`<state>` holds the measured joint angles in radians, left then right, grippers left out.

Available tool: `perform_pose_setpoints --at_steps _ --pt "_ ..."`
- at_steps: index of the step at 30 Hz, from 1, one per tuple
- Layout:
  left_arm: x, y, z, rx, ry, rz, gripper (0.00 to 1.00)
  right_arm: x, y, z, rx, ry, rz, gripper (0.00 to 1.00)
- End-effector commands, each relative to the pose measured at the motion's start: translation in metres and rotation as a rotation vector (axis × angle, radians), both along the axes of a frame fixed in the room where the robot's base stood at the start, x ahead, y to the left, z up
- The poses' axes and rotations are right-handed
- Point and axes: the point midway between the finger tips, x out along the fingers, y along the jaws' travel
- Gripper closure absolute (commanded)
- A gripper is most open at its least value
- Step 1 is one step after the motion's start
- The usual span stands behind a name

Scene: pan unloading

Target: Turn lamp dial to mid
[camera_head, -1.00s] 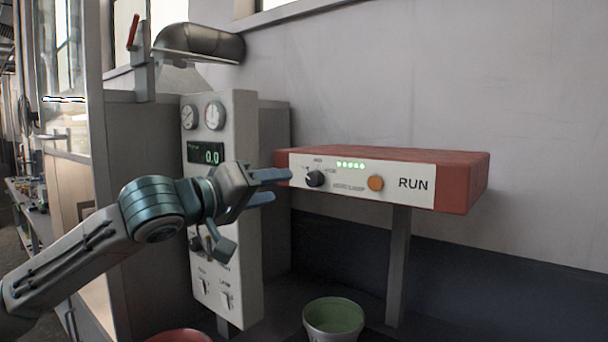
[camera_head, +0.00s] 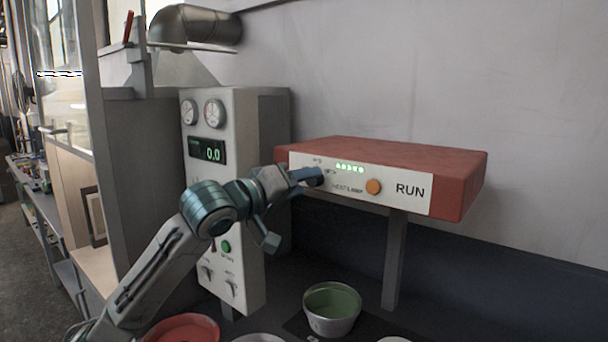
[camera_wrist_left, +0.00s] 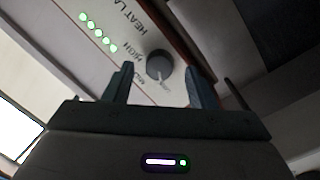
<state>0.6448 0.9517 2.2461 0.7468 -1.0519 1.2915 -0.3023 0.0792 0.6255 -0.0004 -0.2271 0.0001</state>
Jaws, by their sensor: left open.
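The lamp dial is a dark round knob (camera_wrist_left: 159,66) on the white front panel of a red box (camera_head: 400,153). In the head view the dial (camera_head: 315,177) is partly covered by my left gripper (camera_head: 308,178). In the left wrist view my left gripper (camera_wrist_left: 160,85) is open, with one finger on each side of the dial. The dial's pointer mark faces toward the lower side of the picture, near small lettering. Whether the fingers touch the dial cannot be told. My right gripper is not in view.
An orange button (camera_head: 373,187) and a RUN label sit right of the dial, with lit green lamps (camera_head: 350,168) above. A grey gauge cabinet (camera_head: 222,135) stands at left. A green-lined pot (camera_head: 332,309) and a red bowl (camera_head: 184,329) are below.

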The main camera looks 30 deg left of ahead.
Motion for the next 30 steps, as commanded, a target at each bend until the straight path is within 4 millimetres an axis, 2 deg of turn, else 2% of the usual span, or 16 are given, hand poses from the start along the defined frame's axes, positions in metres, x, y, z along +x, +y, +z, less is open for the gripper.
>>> perform_pose_setpoints --at_steps 6,16,23,30 --pt "0.009 -0.0023 0.0004 0.0 0.001 0.0 0.49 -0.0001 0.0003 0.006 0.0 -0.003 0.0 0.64" --pt "0.0103 -0.0025 -0.0005 0.001 0.001 0.0 0.49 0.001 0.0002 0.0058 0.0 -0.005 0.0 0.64" --pt "0.0102 -0.0025 -0.0004 0.001 0.001 0.0 0.94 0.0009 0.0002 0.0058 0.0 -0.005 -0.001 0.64" --pt "0.0101 -0.0025 0.0005 0.015 0.0 0.0 0.94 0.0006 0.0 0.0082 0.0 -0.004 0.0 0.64"
